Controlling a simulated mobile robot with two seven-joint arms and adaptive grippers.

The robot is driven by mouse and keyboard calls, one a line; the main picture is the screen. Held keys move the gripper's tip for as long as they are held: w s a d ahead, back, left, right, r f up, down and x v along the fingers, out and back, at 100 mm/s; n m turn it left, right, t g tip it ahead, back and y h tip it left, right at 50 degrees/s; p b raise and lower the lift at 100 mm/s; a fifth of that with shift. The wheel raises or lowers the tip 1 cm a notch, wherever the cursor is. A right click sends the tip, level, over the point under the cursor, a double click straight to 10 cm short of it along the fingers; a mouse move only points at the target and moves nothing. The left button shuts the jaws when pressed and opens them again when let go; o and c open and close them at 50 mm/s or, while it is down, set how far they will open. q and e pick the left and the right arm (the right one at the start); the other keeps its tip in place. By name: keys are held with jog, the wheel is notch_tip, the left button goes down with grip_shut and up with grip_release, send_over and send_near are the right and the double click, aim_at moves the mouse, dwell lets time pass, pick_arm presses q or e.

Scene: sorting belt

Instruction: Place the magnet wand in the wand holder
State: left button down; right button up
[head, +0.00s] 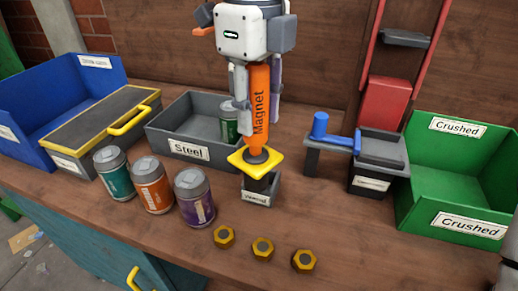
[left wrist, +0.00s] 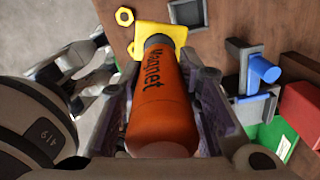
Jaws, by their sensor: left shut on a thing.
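The magnet wand has an orange handle marked "Magnet" (head: 259,88) and a yellow square head (head: 255,160). My left gripper (head: 257,112) is shut on the handle and holds the wand nearly upright, head down. The wand holder (head: 262,194) is a small grey open box on the bench, and the yellow head overlaps its back edge in the head view. In the left wrist view, the orange handle (left wrist: 162,110) lies between the fingers of my left gripper (left wrist: 158,92). There the holder (left wrist: 187,12) shows beyond the yellow head, apart from it.
A grey "Steel" bin (head: 165,135) holds a green can (head: 228,124). Several cans stand left of the holder, including a purple one (head: 194,198). Brass nuts (head: 263,248) lie in front. A blue-handled device (head: 335,140) and a green "Crushed" bin (head: 450,170) stand right.

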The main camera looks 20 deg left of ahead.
pick_arm(q)
jog(key=w+a+f, duration=0.1)
jog(key=w+f, duration=0.6)
jog(key=f, duration=0.4)
jog(key=shift+b, duration=0.45)
jog(key=c, duration=1.2)
grip_release()
pick_arm(e)
jog(key=shift+s+f+g, duration=0.3)
jog(key=shift+s+f, duration=0.25)
jog(key=shift+s, duration=0.05)
